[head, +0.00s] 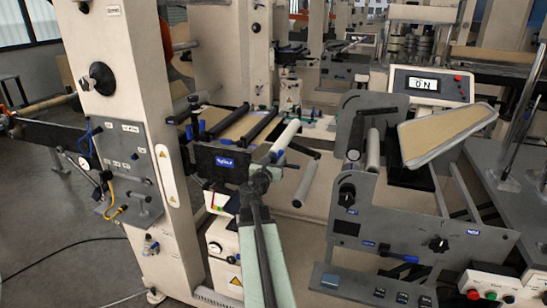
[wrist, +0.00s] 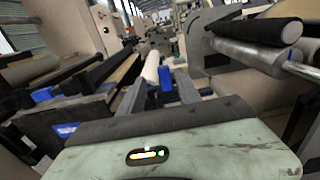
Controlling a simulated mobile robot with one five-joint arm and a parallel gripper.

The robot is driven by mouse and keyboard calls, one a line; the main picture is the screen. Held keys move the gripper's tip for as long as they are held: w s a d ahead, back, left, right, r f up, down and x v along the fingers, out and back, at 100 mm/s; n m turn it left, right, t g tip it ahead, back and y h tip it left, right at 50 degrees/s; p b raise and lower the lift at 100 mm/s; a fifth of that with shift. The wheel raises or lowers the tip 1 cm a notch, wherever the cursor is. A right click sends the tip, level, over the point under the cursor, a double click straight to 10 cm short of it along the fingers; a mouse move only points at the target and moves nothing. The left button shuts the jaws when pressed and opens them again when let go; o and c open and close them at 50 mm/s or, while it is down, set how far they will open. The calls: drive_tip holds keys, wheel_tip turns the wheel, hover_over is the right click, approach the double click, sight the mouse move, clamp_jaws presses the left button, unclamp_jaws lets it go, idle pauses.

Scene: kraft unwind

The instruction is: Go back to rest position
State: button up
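My gripper (wrist: 160,85) shows in the wrist view as two dark fingers standing apart with a gap between them. It is open, and I see nothing held in it. In the head view my pale green arm reaches up from the bottom middle. My gripper (head: 264,165) is there near the blue-labelled black plate (head: 226,163) of the unwind machine. Its fingertips are small and hard to make out against the machine. A white roller (head: 286,136) lies just beyond it; a white roller (wrist: 151,68) also shows beyond the fingers in the wrist view.
A tall cream machine column (head: 130,60) stands at the left. A grey machine frame (head: 400,225) is at the right, with a tilted tan panel (head: 447,134) and a display (head: 424,84) reading "ON". Grey floor (head: 50,220) is open at the far left, crossed by a black cable.

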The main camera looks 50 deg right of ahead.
drive_tip(key=w+a+n+t+y, duration=0.1)
drive_tip(key=w+a+n+t, duration=0.15)
drive_tip(key=w+a, duration=0.85)
drive_tip(key=w+a+f+m+t+y, duration=0.1)
drive_tip(key=w+a+f, duration=0.15)
drive_tip(key=a, duration=0.35)
drive_tip(key=w+a+f+m+y+p, duration=0.1)
drive_tip(key=w+a+m+y, duration=0.15)
drive_tip(key=a, duration=0.45)
drive_tip(key=w+a+f+t+y, duration=0.1)
drive_tip(key=w+a, duration=0.3)
drive_tip(key=a, duration=0.2)
drive_tip(key=s+a+f+m+g+y, duration=0.25)
drive_tip(key=a+f+m, duration=0.3)
drive_tip(key=a, duration=0.35)
drive_tip(key=s+a+f+m+g+y, duration=0.1)
drive_tip(key=a+f+m+g+y, duration=0.2)
drive_tip(key=a+f, duration=0.5)
drive_tip(key=s+a+f+m+g+y, duration=0.4)
drive_tip(key=s+a+m+y, duration=0.2)
drive_tip(key=s+a+m, duration=0.6)
drive_tip(key=a, duration=0.3)
drive_tip(key=shift+a+g+p, duration=0.2)
drive_tip(key=shift+g+p, duration=0.1)
drive_tip(key=shift+p, duration=0.1)
